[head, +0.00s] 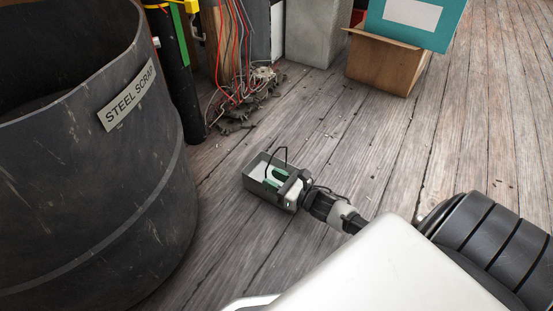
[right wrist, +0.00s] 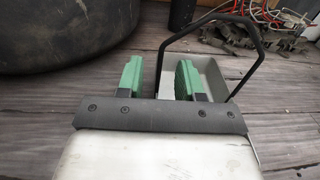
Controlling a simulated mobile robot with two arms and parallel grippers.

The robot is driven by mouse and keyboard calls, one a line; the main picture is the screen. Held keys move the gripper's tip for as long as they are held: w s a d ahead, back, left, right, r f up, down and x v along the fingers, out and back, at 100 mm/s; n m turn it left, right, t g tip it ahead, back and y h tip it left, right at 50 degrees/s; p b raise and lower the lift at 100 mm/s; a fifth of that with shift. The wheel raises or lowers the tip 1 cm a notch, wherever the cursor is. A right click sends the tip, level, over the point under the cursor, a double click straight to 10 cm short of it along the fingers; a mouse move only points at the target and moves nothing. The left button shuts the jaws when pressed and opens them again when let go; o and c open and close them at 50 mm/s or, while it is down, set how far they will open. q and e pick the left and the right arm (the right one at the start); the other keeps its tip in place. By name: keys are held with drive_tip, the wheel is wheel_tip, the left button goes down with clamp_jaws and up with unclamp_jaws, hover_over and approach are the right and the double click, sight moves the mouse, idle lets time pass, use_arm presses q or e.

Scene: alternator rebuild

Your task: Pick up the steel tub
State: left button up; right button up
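The steel tub (head: 262,191) is a small grey open box with a thin black bail handle, upright on the plank floor near the middle of the head view. In the right wrist view the tub (right wrist: 208,73) sits right of centre, its handle raised. My right gripper (head: 274,179) is at the tub, hiding its near end. In the right wrist view its two green fingers (right wrist: 160,78) stand apart. The right finger overlaps the tub and the left finger is outside its left wall. I cannot tell whether either finger touches it. My left gripper is not in view.
A large dark drum (head: 130,190) labelled STEEL SCRAP stands at the left. Tangled wires and metal scraps (head: 245,95) lie behind the tub. A cardboard box (head: 383,64) stands at the back right. The floor (head: 390,150) right of the tub is mostly clear.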

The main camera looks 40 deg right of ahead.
drive_tip(key=b+x, duration=0.2)
drive_tip(key=x, duration=0.2)
drive_tip(key=shift+f, duration=0.15)
drive_tip(key=shift+w+a, duration=0.2)
drive_tip(key=shift+w, duration=0.2)
drive_tip(key=shift+r, duration=0.2)
clamp_jaws()
